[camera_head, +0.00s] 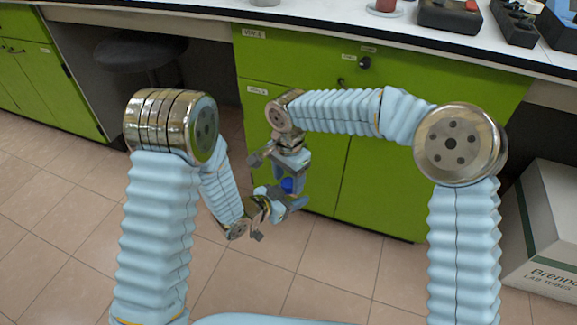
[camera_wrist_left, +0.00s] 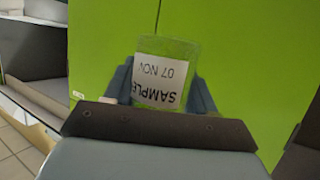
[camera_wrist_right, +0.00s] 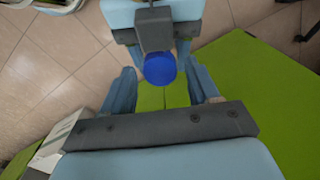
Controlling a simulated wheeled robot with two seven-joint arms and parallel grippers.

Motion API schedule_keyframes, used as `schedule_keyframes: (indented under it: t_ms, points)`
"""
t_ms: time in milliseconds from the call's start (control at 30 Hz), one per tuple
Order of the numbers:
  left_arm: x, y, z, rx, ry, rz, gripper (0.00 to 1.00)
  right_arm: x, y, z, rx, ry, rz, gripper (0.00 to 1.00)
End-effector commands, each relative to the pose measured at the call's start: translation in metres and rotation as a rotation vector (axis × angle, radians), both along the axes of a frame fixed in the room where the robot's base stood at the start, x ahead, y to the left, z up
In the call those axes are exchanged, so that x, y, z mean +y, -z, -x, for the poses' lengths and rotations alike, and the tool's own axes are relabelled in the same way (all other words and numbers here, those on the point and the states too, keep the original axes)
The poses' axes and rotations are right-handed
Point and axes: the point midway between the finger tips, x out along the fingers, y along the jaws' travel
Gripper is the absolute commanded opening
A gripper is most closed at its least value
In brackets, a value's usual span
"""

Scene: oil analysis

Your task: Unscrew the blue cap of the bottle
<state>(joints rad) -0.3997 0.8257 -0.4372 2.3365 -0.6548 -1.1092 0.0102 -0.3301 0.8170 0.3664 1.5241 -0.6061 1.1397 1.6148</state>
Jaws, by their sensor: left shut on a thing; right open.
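The bottle (camera_wrist_left: 180,48) is see-through, with a white label reading "SAMPLE 07 NOV" upside down in the left wrist view. My left gripper (camera_wrist_left: 163,88) is shut on it, one finger on each side. In the head view my left gripper (camera_head: 283,198) is low in front of the green cabinet, and the bottle's body is mostly hidden. The blue cap (camera_wrist_right: 160,68) shows in the right wrist view, ahead of and between the fingers of my open right gripper (camera_wrist_right: 163,84). In the head view my right gripper (camera_head: 293,172) is just above the blue cap (camera_head: 288,185).
A green cabinet (camera_head: 385,120) with a white counter stands behind both grippers. The counter carries a black device (camera_head: 449,17) and a red-filled container (camera_head: 385,6). A dark stool (camera_head: 140,52) is at the left, and a white box (camera_head: 548,225) is at the right.

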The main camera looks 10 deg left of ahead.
Motion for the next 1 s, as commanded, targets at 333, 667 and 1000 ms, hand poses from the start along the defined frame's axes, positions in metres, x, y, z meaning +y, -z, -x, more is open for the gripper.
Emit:
schedule_keyframes:
  t_ms: [333, 667, 1000]
  points:
    - [-0.0001, -0.0004, -0.0001, -0.001, 0.0, 0.001, 0.0, 0.0002, 0.0083, 0.0, -0.001, -0.001, -0.002, 0.6]
    - [-0.0001, -0.0004, -0.0001, -0.001, 0.0, 0.001, 0.0, 0.0002, 0.0082, 0.0, -0.001, -0.001, -0.001, 0.14]
    - [-0.0001, -0.0004, -0.0001, -0.001, 0.0, 0.001, 0.0, 0.0, 0.0078, -0.0001, -0.002, -0.244, -0.003, 0.03]
